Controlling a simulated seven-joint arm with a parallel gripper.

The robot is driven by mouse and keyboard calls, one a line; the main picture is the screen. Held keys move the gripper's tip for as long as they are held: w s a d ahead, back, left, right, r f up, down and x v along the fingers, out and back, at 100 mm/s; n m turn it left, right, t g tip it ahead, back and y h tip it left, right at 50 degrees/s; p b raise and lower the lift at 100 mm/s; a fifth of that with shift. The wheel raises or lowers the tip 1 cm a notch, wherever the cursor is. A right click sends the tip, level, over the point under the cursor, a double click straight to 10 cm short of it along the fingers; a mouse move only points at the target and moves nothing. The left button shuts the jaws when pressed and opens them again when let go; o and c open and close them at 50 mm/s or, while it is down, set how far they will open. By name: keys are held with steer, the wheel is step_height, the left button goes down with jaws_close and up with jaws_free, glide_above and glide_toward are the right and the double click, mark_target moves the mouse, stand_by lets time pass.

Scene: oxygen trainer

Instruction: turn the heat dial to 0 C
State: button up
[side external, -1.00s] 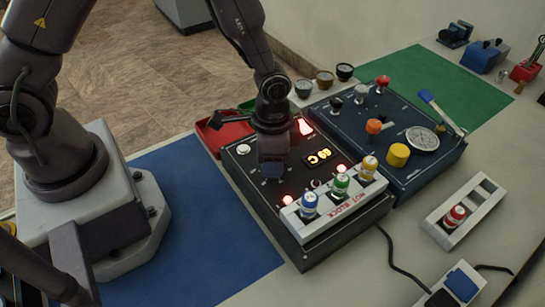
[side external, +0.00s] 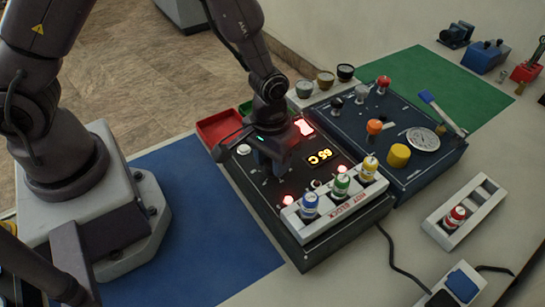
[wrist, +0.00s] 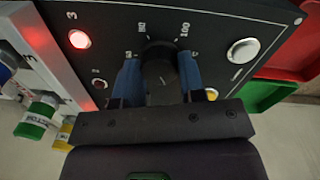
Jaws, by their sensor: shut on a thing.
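The heat dial is a black round knob (wrist: 159,72) on the dark face of the hot block unit (side external: 237,178). In the wrist view it sits between the two blue finger pads of my gripper (wrist: 159,82), which are shut on it from both sides. Printed scale marks ring the knob, one reading about 100; the knob's pointer is hard to make out. In the side view my gripper (side external: 278,172) points down onto the panel and hides the dial. The lit yellow display (side external: 320,156) shows two digits and a C, roughly in the sixties, not at 0.
A white rack (side external: 322,208) with blue, green and yellow capped vials stands along the unit's front edge. Red lamps glow on the panel. A red tray (side external: 216,127) lies behind. A second blue panel (side external: 395,175) with knobs and a gauge (side external: 422,139) adjoins on the right.

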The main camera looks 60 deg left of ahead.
mark_target(270, 160)
steer(key=shift+n, duration=0.5)
steer(key=o, duration=0.9)
steer(key=r, duration=1.3)
steer(key=shift+s+a, duration=0.1)
steer(key=shift+a, duration=0.2)
